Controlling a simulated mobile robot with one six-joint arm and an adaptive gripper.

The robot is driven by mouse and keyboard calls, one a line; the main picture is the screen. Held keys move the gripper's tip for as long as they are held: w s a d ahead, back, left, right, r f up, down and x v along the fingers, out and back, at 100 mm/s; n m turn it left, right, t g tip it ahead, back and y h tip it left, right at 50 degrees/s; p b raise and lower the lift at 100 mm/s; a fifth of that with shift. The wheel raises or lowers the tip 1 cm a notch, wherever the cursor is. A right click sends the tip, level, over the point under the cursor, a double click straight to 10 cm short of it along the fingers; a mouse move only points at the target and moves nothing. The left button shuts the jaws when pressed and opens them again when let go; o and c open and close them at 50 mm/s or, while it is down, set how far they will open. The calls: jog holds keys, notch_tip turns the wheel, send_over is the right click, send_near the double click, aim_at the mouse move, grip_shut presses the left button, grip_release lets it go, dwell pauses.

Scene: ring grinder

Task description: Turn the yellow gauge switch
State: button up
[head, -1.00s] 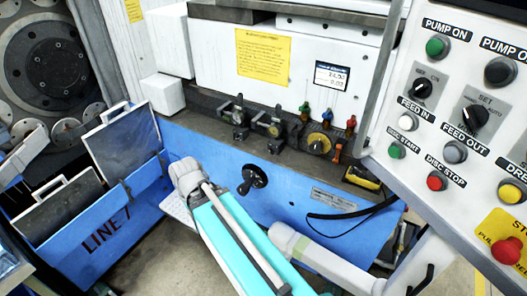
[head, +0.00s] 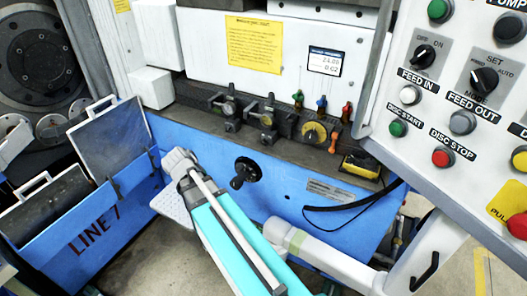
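A round yellow dial with a dark centre (head: 314,133) sits on the dark ledge of the machine, right of middle. It looks like the yellow gauge switch; its exact setting is too small to read. My turquoise and white arm reaches up from the bottom middle, with its grey-white joint left of the dial and well apart from it. My gripper does not show, so I cannot tell whether it is open or holds anything.
A black hand knob (head: 246,172) is on the blue front. A button panel (head: 455,110) juts out at right.

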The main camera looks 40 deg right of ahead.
jog(key=w+d+f+m+h+b, duration=0.2)
jog(key=w+d+h+b, duration=0.25)
jog(key=d, duration=0.45)
jog(key=m+h+b, duration=0.2)
jog(key=h+b, duration=0.3)
jog(key=b, duration=0.1)
send_near(262, 149)
jog(key=shift+t, duration=0.4)
jog(key=shift+s+a+r, duration=0.15)
jog(key=shift+a+r, duration=0.75)
jog(key=shift+r, duration=0.05)
jog(key=shift+s+a+r, duration=0.15)
jog(key=shift+a+r, duration=0.75)
jog(key=shift+r, duration=0.05)
jog(key=shift+d, duration=0.1)
jog(key=b+x, duration=0.3)
jog(key=x, duration=1)
jog(key=shift+d+f, duration=0.2)
jog(key=shift+d, duration=0.05)
